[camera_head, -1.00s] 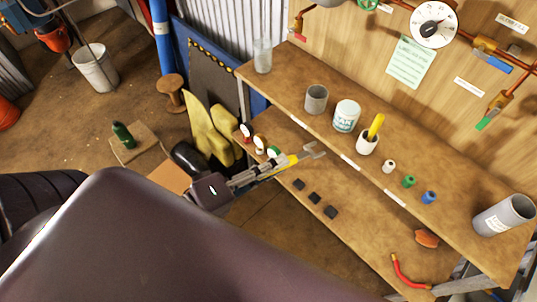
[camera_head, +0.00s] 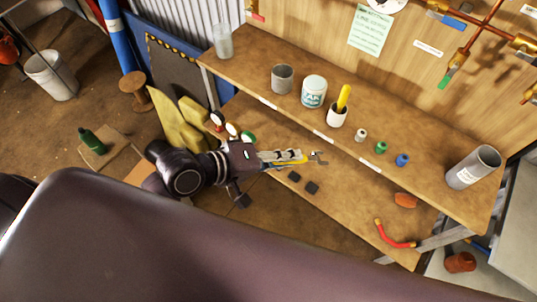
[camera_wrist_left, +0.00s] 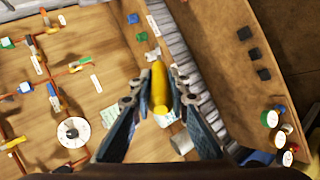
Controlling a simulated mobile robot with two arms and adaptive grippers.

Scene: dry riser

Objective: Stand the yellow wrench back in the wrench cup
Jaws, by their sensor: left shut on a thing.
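My left gripper (camera_head: 272,157) is shut on the yellow wrench (camera_head: 292,158), held over the lower bench board, in front of the upper shelf. Its grey open jaw end points right in the head view. In the left wrist view the yellow handle (camera_wrist_left: 159,84) sits between the two fingers (camera_wrist_left: 150,102). On the upper shelf stand a grey cup (camera_head: 282,79) and a white cup (camera_head: 337,117) with a yellow handle upright in it. I cannot tell for sure which is the wrench cup. My right gripper is not in view.
A white tin (camera_head: 313,92) stands between the two cups. Small white, green and blue pieces (camera_head: 381,147) and a large grey cylinder (camera_head: 473,167) stand farther right on the shelf. A glass (camera_head: 223,41) is at its left end. A red-handled tool (camera_head: 392,238) lies below.

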